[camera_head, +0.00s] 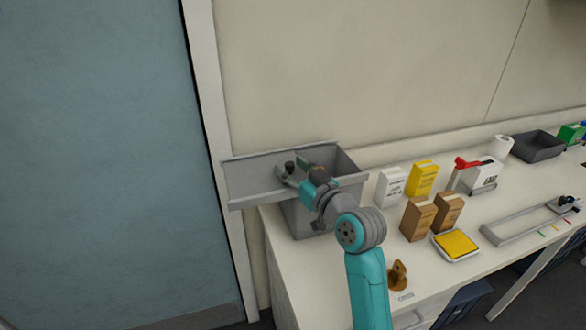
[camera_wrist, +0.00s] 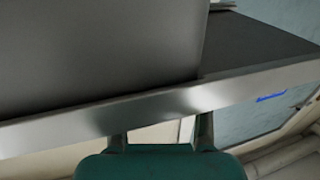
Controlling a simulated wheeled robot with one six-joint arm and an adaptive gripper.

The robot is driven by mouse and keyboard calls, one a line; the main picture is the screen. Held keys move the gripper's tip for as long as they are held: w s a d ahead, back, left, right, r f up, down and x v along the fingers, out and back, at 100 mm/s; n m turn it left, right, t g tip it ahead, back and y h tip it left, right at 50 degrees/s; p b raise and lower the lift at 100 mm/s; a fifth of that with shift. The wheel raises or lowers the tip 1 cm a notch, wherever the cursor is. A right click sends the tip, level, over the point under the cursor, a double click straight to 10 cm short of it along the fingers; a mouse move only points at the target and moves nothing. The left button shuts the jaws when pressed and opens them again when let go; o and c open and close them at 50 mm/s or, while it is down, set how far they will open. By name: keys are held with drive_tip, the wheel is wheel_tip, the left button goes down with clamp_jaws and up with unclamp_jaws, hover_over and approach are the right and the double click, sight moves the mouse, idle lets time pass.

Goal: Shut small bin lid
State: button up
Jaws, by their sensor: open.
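The small bin (camera_head: 298,222) is a grey box at the left end of the bench. Its flat grey lid (camera_head: 250,180) sticks out to the left, past the bench end, and part of the bin's opening shows at the right. My gripper (camera_head: 292,168) is open over the lid, beside a small dark knob-like part; whether it touches that part cannot be told. In the wrist view, a grey metal rim (camera_wrist: 240,88) crosses in front of my gripper (camera_wrist: 161,128). The two fingers stand apart, and their tips are hidden by the rim.
White (camera_head: 390,187), yellow (camera_head: 422,179) and brown boxes (camera_head: 418,219) stand to the right of the bin. A yellow-topped tray (camera_head: 456,244) and a long grey tray (camera_head: 525,224) lie further right. A wall is behind, and a blue-grey door (camera_head: 100,150) is at left.

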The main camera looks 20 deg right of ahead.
clamp_jaws()
drive_tip(key=d, duration=1.4)
drive_tip(key=shift+d, duration=0.2)
unclamp_jaws()
drive_tip(key=shift+d, duration=0.15)
drive_tip(key=v, duration=1.2)
